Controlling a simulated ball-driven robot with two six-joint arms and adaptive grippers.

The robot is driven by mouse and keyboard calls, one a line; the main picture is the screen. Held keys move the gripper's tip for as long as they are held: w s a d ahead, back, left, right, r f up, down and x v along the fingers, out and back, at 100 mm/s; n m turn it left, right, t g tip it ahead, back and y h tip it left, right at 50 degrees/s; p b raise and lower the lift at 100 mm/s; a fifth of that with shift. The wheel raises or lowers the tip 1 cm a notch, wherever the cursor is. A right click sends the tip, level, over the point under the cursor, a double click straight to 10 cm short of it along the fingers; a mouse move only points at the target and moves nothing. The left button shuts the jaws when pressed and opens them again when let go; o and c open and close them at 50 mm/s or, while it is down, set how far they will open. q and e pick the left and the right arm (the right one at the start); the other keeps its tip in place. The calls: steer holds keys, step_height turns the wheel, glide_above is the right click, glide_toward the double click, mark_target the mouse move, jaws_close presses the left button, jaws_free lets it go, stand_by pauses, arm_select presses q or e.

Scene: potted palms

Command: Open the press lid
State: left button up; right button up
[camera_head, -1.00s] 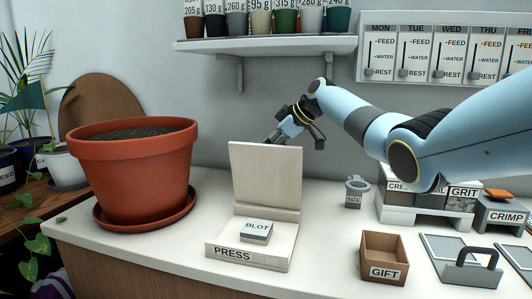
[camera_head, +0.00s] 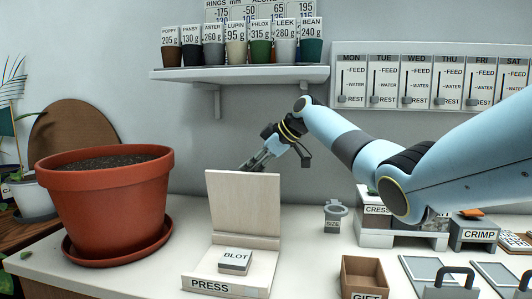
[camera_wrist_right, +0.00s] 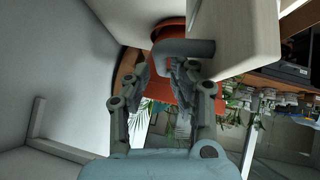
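The press (camera_head: 231,283) stands on the white bench, with a pale board base labelled PRESS. Its lid (camera_head: 242,200) stands upright at the back of the base, raised clear of it. A BLOT block (camera_head: 235,261) lies on the base. My right gripper (camera_head: 252,163) is behind the lid's top edge, its tips partly hidden by the lid. In the right wrist view its two fingers (camera_wrist_right: 161,76) are apart with nothing between them. A grey handle (camera_wrist_right: 184,48) on the lid's back (camera_wrist_right: 240,38) lies just beyond the fingertips. My left gripper is not in view.
A large terracotta pot (camera_head: 106,205) on a saucer stands left of the press. A SIZE ring (camera_head: 335,215), a GIFT box (camera_head: 364,275) and a low stand (camera_head: 376,238) with small boxes are to the right. A shelf (camera_head: 240,75) of seed pots hangs above.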

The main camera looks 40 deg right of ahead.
steer(key=v, duration=0.8)
steer(key=shift+s+r, duration=0.25)
steer(key=shift+d, duration=0.15)
